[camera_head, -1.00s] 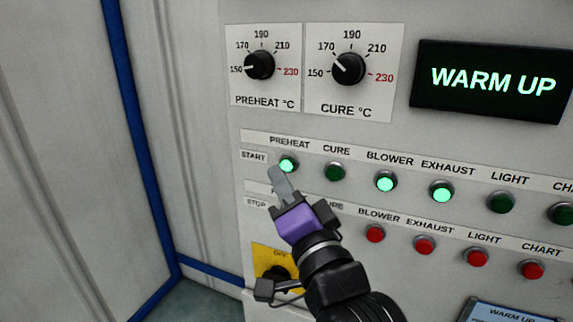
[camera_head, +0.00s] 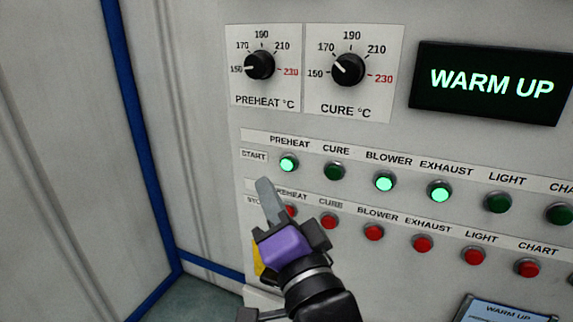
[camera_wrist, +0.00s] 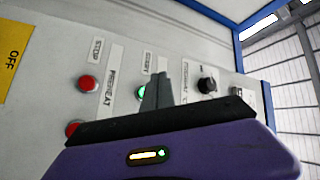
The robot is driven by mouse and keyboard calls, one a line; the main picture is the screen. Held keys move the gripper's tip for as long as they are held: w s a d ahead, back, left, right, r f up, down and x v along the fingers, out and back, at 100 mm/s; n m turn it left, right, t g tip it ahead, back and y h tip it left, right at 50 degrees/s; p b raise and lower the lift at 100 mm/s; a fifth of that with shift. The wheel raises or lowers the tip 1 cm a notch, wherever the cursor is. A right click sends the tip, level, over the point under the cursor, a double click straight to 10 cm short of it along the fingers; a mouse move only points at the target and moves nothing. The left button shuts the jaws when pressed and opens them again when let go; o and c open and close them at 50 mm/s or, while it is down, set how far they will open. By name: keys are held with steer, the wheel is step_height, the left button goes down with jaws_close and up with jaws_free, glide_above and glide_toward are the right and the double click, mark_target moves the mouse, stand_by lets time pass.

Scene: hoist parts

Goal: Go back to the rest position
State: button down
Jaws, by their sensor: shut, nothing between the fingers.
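My gripper (camera_head: 268,195) is shut and empty, its grey fingers together, in front of the control panel (camera_head: 225,100) at the left end of the button rows. In the head view its tip shows below the lit green PREHEAT start button (camera_head: 288,163) and beside the red PREHEAT stop button (camera_head: 291,211), which it partly covers. In the wrist view the fingers (camera_wrist: 158,88) point at the panel, and the green button (camera_wrist: 142,91) shows partly behind them. I cannot tell the exact gap to the panel, but no button appears pressed.
BLOWER (camera_head: 384,183) and EXHAUST (camera_head: 439,191) start buttons are lit; CURE (camera_head: 335,171) and LIGHT (camera_head: 498,202) are dark. A display (camera_head: 492,83) reads WARM UP. Knobs for preheat (camera_head: 259,66) and cure (camera_head: 348,70) sit above. A blue-edged wall stands at left.

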steer(key=s+d+f+n+t+h, duration=0.1)
steer(key=s+d+f+n+h, duration=0.2)
steer(key=s+d+f+n, duration=0.9)
steer(key=s+d+f+m+g+h, duration=0.1)
steer(key=s+d+f, duration=0.3)
steer(key=s, duration=0.4)
steer(key=s+d+f+m+g+h, duration=0.2)
steer(key=s+d+f, duration=0.2)
steer(key=s, duration=0.5)
steer(key=s+d+f+m+g+h, duration=0.2)
steer(key=s+d+f, duration=0.2)
steer(key=s, duration=0.5)
step_height(320, 180, down, 3)
steer(key=shift+d+r, duration=0.15)
steer(key=shift+d, duration=0.25)
